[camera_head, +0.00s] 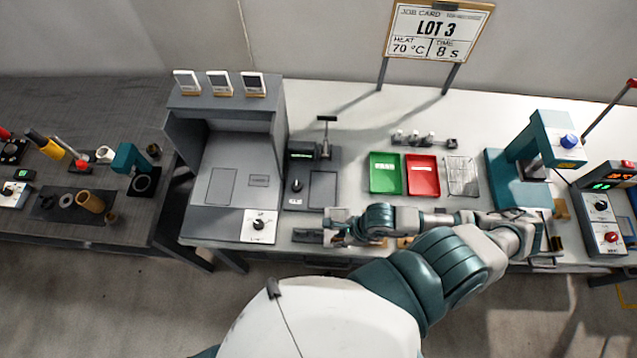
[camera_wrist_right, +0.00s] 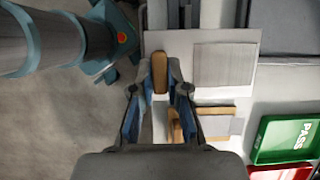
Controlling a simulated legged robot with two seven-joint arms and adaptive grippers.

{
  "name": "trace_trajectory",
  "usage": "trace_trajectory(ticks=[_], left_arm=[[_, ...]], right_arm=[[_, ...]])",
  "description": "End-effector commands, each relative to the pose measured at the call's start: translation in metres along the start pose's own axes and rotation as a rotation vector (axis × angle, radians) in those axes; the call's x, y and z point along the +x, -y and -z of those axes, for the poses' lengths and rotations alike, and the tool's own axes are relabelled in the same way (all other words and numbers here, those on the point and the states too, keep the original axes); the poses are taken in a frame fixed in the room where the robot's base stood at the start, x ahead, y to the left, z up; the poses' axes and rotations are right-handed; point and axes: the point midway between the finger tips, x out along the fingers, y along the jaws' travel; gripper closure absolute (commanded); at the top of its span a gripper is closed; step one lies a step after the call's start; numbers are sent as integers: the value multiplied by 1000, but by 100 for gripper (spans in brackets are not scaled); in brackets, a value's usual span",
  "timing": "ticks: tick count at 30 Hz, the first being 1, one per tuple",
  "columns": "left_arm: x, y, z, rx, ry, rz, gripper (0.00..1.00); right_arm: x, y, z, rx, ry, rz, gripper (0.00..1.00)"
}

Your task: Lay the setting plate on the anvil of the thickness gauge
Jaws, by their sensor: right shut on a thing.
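My right gripper (camera_head: 337,228) is low over the front edge of the white bench. In the right wrist view its fingers (camera_wrist_right: 160,82) are closed on a narrow tan piece (camera_wrist_right: 160,70). I cannot tell whether this is the setting plate or its grip. A dark device with a green readout and T-handle (camera_head: 325,150), apparently the thickness gauge, stands behind the gripper. Its anvil is not clear to me. A flat light-grey plate (camera_wrist_right: 225,63) lies beside the gripper in the wrist view, apart from the fingers. My left gripper is not in view.
A green tray (camera_head: 385,188) and red tray (camera_head: 423,190) lie beyond my right forearm. A teal press (camera_head: 515,180) and control box (camera_head: 603,225) are at right. A grey booth (camera_head: 225,140) stands left of the gauge. A tan block (camera_wrist_right: 175,126) lies near the fingers.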

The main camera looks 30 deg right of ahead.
Motion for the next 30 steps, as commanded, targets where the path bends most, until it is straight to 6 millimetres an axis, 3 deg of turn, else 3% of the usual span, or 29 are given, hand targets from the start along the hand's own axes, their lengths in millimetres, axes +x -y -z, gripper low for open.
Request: trace_trajectory(ticks=[10, 15, 21, 25, 30], left_arm=[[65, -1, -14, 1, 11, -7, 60], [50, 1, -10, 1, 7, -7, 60], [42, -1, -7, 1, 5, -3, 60], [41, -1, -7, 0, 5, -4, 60], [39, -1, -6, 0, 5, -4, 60]], right_arm=[[20, 48, -14, 13, -2, 14, 100], [19, 91, -32, 19, -2, 13, 100], [29, 135, -40, 18, 0, 9, 100], [33, 147, -42, 16, -2, 7, 100], [46, 148, -37, 17, -4, 3, 100]])
